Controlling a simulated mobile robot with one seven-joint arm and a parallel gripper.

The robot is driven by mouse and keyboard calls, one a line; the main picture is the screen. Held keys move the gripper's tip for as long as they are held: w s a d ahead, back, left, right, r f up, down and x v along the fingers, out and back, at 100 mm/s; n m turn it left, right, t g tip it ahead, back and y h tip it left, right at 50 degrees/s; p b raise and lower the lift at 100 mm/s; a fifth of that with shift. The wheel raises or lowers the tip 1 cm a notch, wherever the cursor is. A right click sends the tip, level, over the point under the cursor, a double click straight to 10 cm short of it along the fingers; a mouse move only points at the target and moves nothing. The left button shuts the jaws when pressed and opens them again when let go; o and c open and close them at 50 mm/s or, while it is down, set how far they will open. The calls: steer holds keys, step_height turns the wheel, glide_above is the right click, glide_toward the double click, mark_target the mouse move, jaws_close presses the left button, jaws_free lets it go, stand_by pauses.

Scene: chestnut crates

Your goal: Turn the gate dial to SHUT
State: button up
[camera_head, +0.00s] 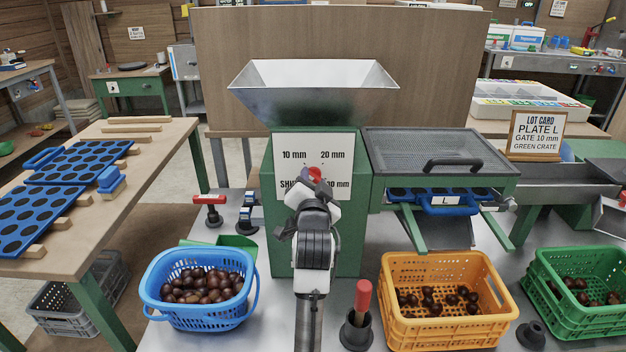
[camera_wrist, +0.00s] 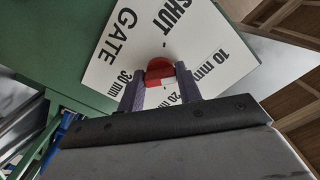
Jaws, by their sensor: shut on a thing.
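The gate dial is a red knob (camera_head: 315,174) on a white plate (camera_head: 290,152) on the front of the green machine. The plate has 10 mm at upper left, 20 mm at upper right, SHUT at lower left and 30 mm at lower right. My gripper (camera_wrist: 160,84) is shut on the red knob (camera_wrist: 160,68), one finger on each side. My wrist hides part of the plate in the head view. The plate (camera_wrist: 120,70) looks turned in the wrist view. I cannot tell which mark the dial points to.
A metal hopper (camera_head: 314,98) tops the machine, with a sieve tray (camera_head: 410,140) to its right. Below stand a blue basket (camera_head: 190,318) and an orange crate (camera_head: 440,335), both with chestnuts. A red-handled tool (camera_head: 362,300) stands upright close right of my arm.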

steer(key=n+p, duration=0.2)
steer(key=n, duration=0.5)
steer(key=n+p, duration=0.1)
steer(key=n, duration=0.5)
steer(key=shift+d+n, duration=0.1)
steer(key=shift+n, duration=0.2)
stand_by(0.4)
steer(key=o, duration=1)
